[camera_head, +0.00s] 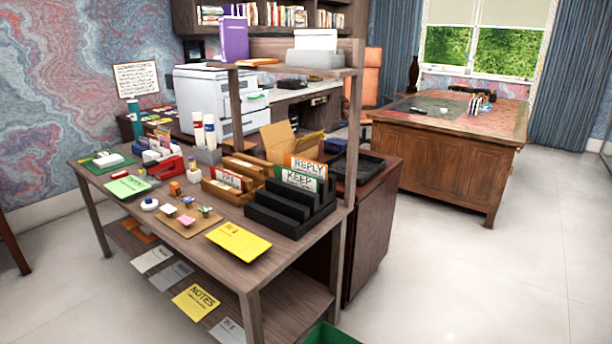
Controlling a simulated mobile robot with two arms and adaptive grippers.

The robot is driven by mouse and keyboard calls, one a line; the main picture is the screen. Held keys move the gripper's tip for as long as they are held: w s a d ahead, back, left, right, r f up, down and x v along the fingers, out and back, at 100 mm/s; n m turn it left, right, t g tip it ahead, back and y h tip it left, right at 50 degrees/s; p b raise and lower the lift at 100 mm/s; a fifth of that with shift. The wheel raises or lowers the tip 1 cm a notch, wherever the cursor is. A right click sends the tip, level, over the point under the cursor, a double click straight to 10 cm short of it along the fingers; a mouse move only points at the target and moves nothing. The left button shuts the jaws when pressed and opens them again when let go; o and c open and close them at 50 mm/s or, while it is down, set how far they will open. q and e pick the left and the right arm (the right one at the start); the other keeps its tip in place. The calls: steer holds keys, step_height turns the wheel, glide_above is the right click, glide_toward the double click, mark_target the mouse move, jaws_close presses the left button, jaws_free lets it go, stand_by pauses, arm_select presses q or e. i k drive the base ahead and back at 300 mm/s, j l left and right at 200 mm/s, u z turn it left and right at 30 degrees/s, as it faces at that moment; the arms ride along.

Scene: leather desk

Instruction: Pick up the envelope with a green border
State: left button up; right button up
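Neither of my grippers is in view. No envelope with a green border can be made out for certain. A card marked KEEP (299,180) stands upright in a black slotted rack (290,222) on the near wooden table. A green edge shows near this card, under an orange-edged card marked REPLY (309,167). A green sheet with dark writing (127,186) lies flat near the table's left edge. A yellow envelope-like piece (238,242) lies flat at the front edge.
The near table also holds a wooden sorter (230,190), a red stapler-like object (166,167) and several small items. Papers, one marked NOTES (196,302), lie on its lower shelf. A green bin (328,335) stands at the bottom edge. Floor on the right is clear.

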mark_target(303, 181)
steer(key=i+l, duration=0.15)
steer(key=l, duration=0.2)
steer(key=i+l+u, duration=0.1)
steer(key=l, duration=0.25)
steer(key=i+l, duration=0.25)
steer(key=i+l+u, duration=0.15)
steer(key=l, duration=0.3)
steer(key=i+l, duration=0.1)
steer(key=l, duration=0.25)
steer(key=i+l+u, duration=0.1)
steer(key=l, duration=0.3)
steer(key=i+l, duration=0.2)
steer(key=l, duration=0.2)
